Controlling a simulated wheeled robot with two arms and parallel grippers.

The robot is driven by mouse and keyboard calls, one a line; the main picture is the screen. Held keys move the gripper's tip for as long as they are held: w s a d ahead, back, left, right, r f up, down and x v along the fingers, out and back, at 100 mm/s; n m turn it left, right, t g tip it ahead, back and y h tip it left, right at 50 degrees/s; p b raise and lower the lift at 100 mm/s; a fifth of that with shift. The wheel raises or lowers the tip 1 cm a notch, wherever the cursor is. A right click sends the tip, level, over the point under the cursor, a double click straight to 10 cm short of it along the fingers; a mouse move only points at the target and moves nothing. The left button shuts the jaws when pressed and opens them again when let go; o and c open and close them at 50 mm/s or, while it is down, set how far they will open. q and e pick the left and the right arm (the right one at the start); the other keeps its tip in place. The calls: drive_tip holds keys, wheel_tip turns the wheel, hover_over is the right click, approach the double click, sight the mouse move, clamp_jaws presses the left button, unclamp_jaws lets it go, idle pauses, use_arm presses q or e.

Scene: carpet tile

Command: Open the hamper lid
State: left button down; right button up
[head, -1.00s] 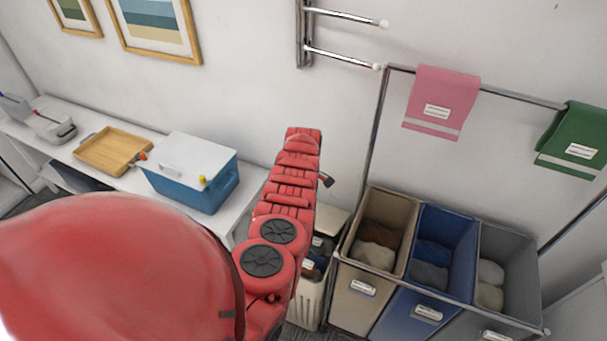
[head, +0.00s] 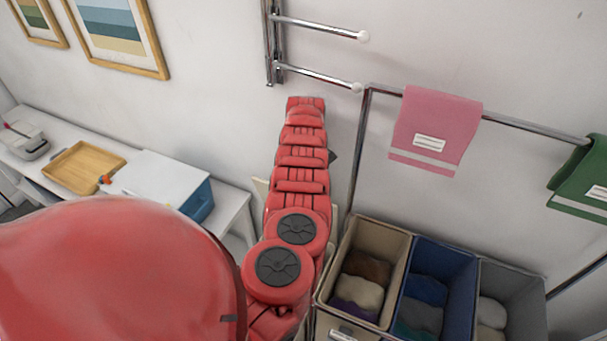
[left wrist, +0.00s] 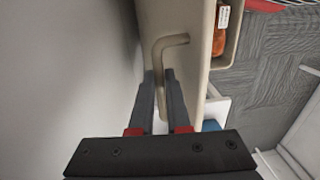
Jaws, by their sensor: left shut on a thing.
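The hamper lid (left wrist: 198,40) is a tan panel with a bent bar handle (left wrist: 173,41) in the left wrist view. My left gripper (left wrist: 158,76) is shut on the handle, with the bar between its two dark fingers. Beside the lid, part of the hamper's inside (left wrist: 219,48) shows, with an orange item and a white label. In the head view, cream edges of the lid (head: 262,188) stick out on both sides of my red arm, so the lid looks raised. My arm hides the gripper and most of the hamper there. My right gripper is in neither view.
A three-bin laundry sorter (head: 410,262) with folded clothes stands close to the right of my arm. A pink towel (head: 436,130) hangs on the rail above it. A white bench on the left holds a wooden tray (head: 82,166) and a white-lidded blue cooler (head: 160,178).

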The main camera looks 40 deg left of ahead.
use_arm(q)
drive_tip(key=shift+w, duration=0.1)
idle(0.3)
drive_tip(key=c, duration=0.9)
unclamp_jaws()
drive_tip(key=shift+a, duration=0.15)
drive_tip(key=shift+r, duration=0.15)
